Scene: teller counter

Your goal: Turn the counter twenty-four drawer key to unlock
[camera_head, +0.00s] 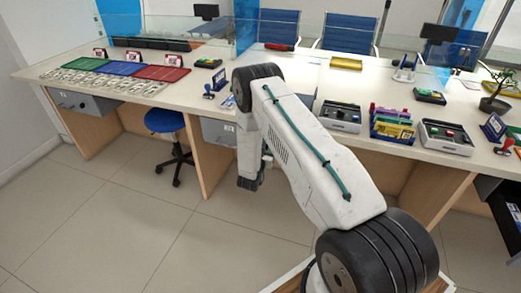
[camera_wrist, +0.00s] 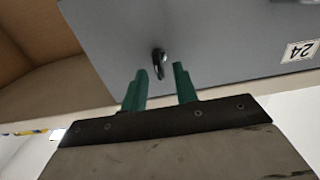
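In the wrist view, a grey drawer front (camera_wrist: 220,45) bears a white label reading 24 (camera_wrist: 299,50), turned on its side or inverted. A small dark metal key (camera_wrist: 158,60) sticks out of the drawer front. My gripper (camera_wrist: 159,72) has two green fingers, open and apart, pointing at the drawer. The key shows in the gap between the fingertips; I cannot tell whether the fingers reach around it. In the head view, the grey drawer (camera_head: 217,131) is under the counter and partly hidden by my arm; the key does not show there.
The white counter top (camera_head: 225,78) with wooden side panels (camera_head: 200,160) runs above the drawer. A blue stool (camera_head: 165,121) stands left of my arm. Stamps, trays and a card holder (camera_head: 392,128) stand on the counter. The floor in front is clear.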

